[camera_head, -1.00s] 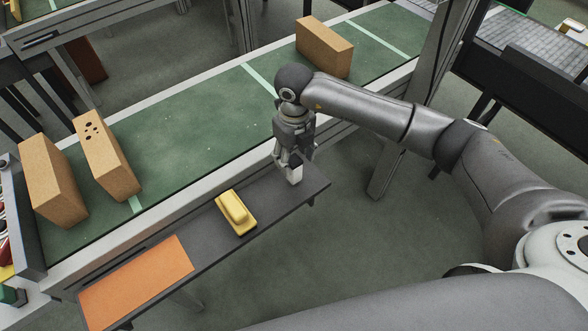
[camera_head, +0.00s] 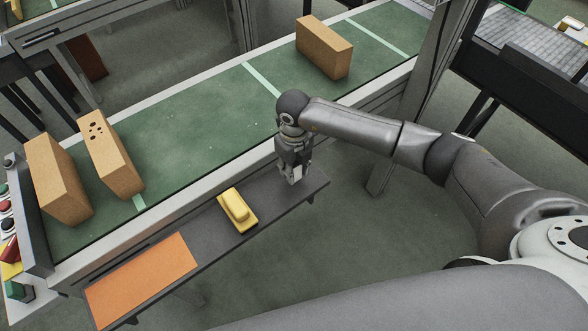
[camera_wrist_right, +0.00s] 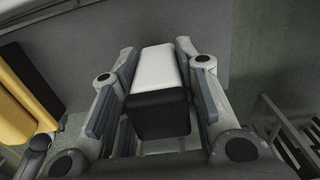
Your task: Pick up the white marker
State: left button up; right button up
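The white marker (camera_wrist_right: 156,68) is a blocky white piece with a black end (camera_wrist_right: 158,114) toward the camera in the right wrist view. In the head view it is mostly hidden by my right gripper (camera_head: 292,178), at the right end of the dark grey shelf (camera_head: 270,192). The right gripper points down, and its two fingers (camera_wrist_right: 157,55) stand on either side of the marker with narrow gaps. It looks open, not clamped. My left gripper is not in view.
A yellow eraser-like block (camera_head: 237,210) and an orange mat (camera_head: 140,282) lie on the shelf to the left. Behind is a green conveyor (camera_head: 200,123) with cardboard boxes (camera_head: 323,47). A grey post (camera_head: 410,90) stands to the right.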

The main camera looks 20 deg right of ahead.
jog(key=shift+c, duration=1.3)
jog(key=shift+r, duration=0.15)
jog(key=shift+r, duration=0.3)
notch_tip(320, 180, up, 2)
jog(key=shift+w+r+b, duration=0.1)
jog(key=shift+b, duration=0.2)
jog(key=s+a+r+b, duration=0.4)
jog(key=s+a+r, duration=0.5)
jog(key=a+r, duration=0.1)
jog(key=shift+a, duration=0.4)
